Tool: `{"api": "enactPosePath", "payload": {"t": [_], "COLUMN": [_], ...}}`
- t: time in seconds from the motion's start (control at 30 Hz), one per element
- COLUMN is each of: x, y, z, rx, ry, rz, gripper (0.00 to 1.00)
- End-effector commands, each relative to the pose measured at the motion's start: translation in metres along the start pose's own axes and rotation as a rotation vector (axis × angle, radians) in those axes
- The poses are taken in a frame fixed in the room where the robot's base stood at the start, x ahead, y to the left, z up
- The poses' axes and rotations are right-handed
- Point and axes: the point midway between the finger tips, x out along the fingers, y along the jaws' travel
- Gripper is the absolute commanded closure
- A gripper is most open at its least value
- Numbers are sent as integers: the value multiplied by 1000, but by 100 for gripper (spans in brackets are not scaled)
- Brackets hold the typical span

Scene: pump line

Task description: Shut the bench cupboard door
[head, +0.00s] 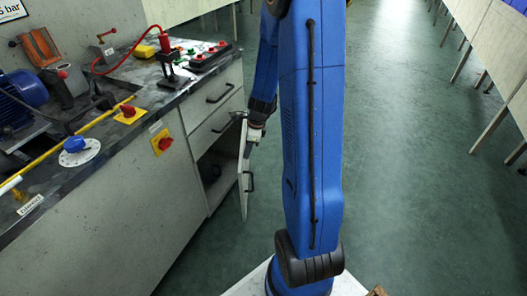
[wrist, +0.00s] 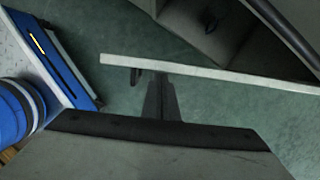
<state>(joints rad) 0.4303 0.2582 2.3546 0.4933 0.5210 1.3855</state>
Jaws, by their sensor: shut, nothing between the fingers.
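The bench cupboard door (head: 243,190) stands open below the drawers, swung out from the bench, with a dark handle (head: 250,181) on its outer face. In the wrist view the door (wrist: 225,72) shows from above as a pale narrow edge, with its handle (wrist: 135,76) on the near side. The cupboard's dark inside (head: 208,172) is partly visible, also in the wrist view (wrist: 205,32). My gripper (head: 248,142) is by the door's upper part. In the wrist view my gripper (wrist: 160,85) is shut and empty on the handle side, close to the door; contact is unclear.
Two drawers with dark handles (head: 220,93) sit above the cupboard. The worktop (head: 150,78) carries a red-cabled tool, a button box (head: 209,56), a blue motor (head: 20,98) and a yellow pipe. Green floor (head: 410,150) is open to the right.

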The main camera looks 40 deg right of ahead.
Motion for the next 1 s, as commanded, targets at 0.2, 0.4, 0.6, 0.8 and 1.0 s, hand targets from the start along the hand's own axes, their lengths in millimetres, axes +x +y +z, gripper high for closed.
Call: {"api": "enactPosePath", "payload": {"t": [0.2, 0.4, 0.6, 0.8, 1.0], "x": [12, 20, 24, 26, 26], "y": [0, -4, -8, -11, -11], "z": [47, 77, 96, 104, 105], "rx": [64, 66, 65, 67, 67], "ry": [0, 0, 1, 0, 0], "rz": [-16, -16, -16, -16, -16], "gripper": [100, 100, 100, 100, 100]}}
